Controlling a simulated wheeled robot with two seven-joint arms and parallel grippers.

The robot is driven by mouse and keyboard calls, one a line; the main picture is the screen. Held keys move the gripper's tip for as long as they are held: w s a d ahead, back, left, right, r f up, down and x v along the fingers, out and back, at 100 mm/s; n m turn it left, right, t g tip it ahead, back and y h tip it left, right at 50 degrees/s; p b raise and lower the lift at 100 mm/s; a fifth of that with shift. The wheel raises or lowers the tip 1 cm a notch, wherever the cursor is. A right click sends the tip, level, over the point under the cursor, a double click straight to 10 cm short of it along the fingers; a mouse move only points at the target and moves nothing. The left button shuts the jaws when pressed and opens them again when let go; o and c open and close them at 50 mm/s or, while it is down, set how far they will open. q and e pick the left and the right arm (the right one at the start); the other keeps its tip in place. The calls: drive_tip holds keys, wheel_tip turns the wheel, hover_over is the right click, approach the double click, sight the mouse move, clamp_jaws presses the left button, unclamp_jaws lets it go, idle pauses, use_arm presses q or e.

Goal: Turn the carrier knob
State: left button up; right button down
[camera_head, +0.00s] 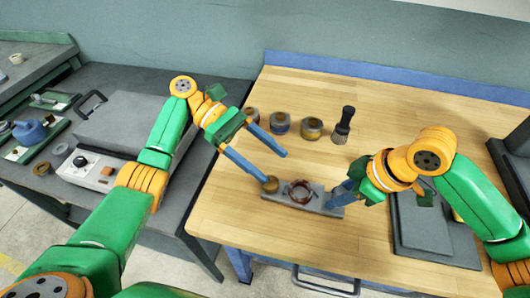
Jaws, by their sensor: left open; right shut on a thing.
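The carrier (288,203) is a flat grey block on the wooden table, with a dark reddish ring (299,191) on its top. A round brown knob (271,184) sits at its left end. My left gripper (277,168) is open, with its blue fingers wide apart. The tip of its nearer finger is at the knob and looks close to touching it; the other finger is above and behind. My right gripper (340,193) is shut at the carrier's right end, seemingly on the block itself. Its fingers hide that end.
Several round brown-and-grey pieces (311,127) and a dark-handled brush (343,126) stand behind the carrier. A grey plate (430,235) lies at the right. A dark bench at the left holds a machine with a black knob (80,161). The wooden table (235,210) is clear in front.

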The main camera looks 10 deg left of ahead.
sight(271, 182)
use_arm(q)
wheel_tip(271, 182, up, 3)
drive_tip(key=shift+f, duration=0.1)
drive_tip(key=shift+f+n, duration=0.3)
drive_tip(key=shift+f, duration=0.1)
drive_tip(key=a+f+n+t, duration=0.1)
drive_tip(key=t, duration=0.1)
drive_tip(key=s+a+f+n+t+h, duration=0.1)
drive_tip(key=n+t, duration=0.1)
drive_tip(key=a+f+n+t, duration=0.1)
drive_tip(key=f+n+t, duration=0.1)
drive_tip(key=shift+s+a+h, duration=0.1)
drive_tip(key=shift+s+h, duration=0.15)
drive_tip(key=shift+h, duration=0.15)
drive_tip(key=s+a+n+t+y, duration=0.1)
drive_tip(key=t, duration=0.1)
drive_tip(key=s+a+n+t+y, duration=0.1)
drive_tip(key=s+a+n+t, duration=0.1)
drive_tip(key=s+a+n+t+y, duration=0.1)
drive_tip(key=s+a, duration=0.1)
drive_tip(key=shift+s+a+f+n+t, duration=0.1)
drive_tip(key=shift+f+n+t, duration=0.2)
drive_tip(key=shift+n+t, duration=0.1)
drive_tip(key=shift+s+a+r, duration=0.1)
drive_tip(key=shift+s+r, duration=0.05)
drive_tip(key=shift+s, duration=0.2)
drive_tip(key=shift+y, duration=0.3)
drive_tip(key=x, duration=1.2)
drive_tip(key=shift+r, duration=0.1)
clamp_jaws()
